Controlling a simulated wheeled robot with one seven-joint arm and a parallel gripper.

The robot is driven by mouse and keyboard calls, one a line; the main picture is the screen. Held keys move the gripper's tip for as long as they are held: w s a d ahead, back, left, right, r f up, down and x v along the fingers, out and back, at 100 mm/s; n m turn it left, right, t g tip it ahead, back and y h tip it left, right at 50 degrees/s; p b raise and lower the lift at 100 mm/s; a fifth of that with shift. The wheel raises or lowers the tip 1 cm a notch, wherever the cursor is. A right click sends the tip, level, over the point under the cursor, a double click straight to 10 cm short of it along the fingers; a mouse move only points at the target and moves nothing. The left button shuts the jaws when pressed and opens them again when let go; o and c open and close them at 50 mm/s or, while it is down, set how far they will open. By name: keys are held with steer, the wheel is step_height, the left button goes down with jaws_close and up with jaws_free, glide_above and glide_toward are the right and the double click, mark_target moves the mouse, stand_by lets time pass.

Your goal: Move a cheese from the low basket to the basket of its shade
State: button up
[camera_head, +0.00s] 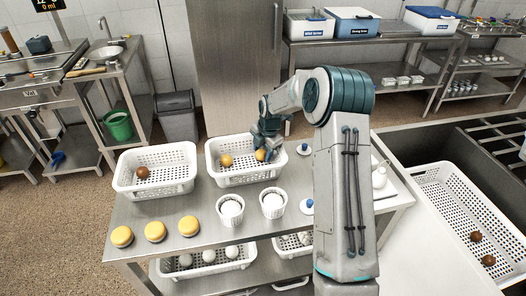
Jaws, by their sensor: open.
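My gripper (268,150) is open, pointing down over the right part of a white perforated basket (243,178) on the steel table. A yellow ball-shaped cheese (261,156) is at its fingertips, partly covered; I cannot tell if they touch. Another yellow cheese (226,161) lies to its left in the same basket. A white basket (153,189) to the left holds one brown cheese (142,172). A white basket (460,200) at far right holds two brown cheeses (475,236). Below the tabletop, a white basket (208,271) holds several white balls (205,255).
Several yellow discs with dark bases (155,231) and two white ribbed pots (272,204) stand along the table's front. Another low basket (288,246) with white balls is partly hidden by my arm. A tall cabinet (234,70) stands behind the table.

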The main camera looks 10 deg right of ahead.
steer(key=b+v, duration=0.1)
steer(key=v, duration=1)
steer(key=s+a+r+m+h, duration=0.1)
steer(key=s+a+r+m, duration=0.1)
steer(key=s+r+m, duration=0.45)
steer(key=s+m, duration=1.7)
steer(key=s, duration=1.2)
steer(key=shift+s+a+m+t, duration=0.35)
steer(key=shift+t, duration=0.05)
steer(key=shift+r, duration=0.1)
